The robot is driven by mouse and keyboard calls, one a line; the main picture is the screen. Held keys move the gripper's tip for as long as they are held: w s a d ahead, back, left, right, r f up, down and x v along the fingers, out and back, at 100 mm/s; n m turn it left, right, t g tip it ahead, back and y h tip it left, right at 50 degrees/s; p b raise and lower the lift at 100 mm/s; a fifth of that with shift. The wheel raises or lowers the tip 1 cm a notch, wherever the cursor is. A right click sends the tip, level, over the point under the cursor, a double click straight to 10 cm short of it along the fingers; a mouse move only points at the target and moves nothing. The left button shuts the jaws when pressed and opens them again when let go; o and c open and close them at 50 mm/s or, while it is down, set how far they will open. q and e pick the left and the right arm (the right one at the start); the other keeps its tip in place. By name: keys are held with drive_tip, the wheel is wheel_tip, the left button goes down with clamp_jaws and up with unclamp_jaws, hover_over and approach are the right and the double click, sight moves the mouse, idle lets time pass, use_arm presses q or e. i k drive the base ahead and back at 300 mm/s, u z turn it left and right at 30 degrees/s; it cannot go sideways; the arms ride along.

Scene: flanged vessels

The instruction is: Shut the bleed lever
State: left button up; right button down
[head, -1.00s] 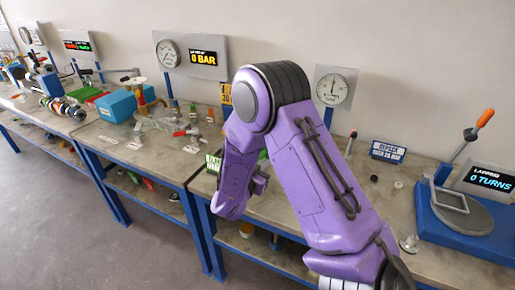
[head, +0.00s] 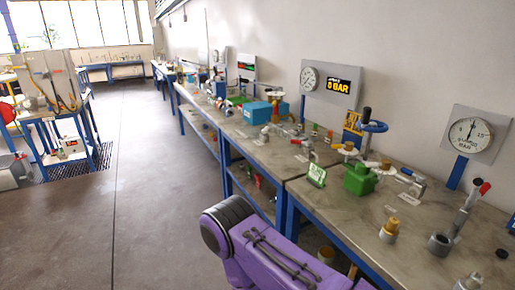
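I cannot tell for sure which part is the bleed lever. One small red-handled lever (head: 299,141) sits on the pipework in front of the 0 BAR panel, with small white labels beside it. Another red-handled lever (head: 484,188) stands up tilted from a grey fitting at the right, below the round dial gauge (head: 470,134). Both are too small or far to read open or shut. Part of my purple arm shows at the bottom middle, clear of both levers. Neither of my grippers is in view.
A long workbench (head: 352,207) runs along the wall. It carries a green box-shaped body (head: 360,179), a blue handwheel (head: 374,127), a brass fitting (head: 390,229), a blue box (head: 258,112) and the 0 BAR display (head: 338,86). The grey floor (head: 140,190) at left is open.

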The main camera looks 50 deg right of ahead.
sight(300, 142)
drive_tip(key=i, duration=1.05)
drive_tip(key=z, duration=0.65)
drive_tip(key=i, duration=1.05)
drive_tip(key=z, duration=0.95)
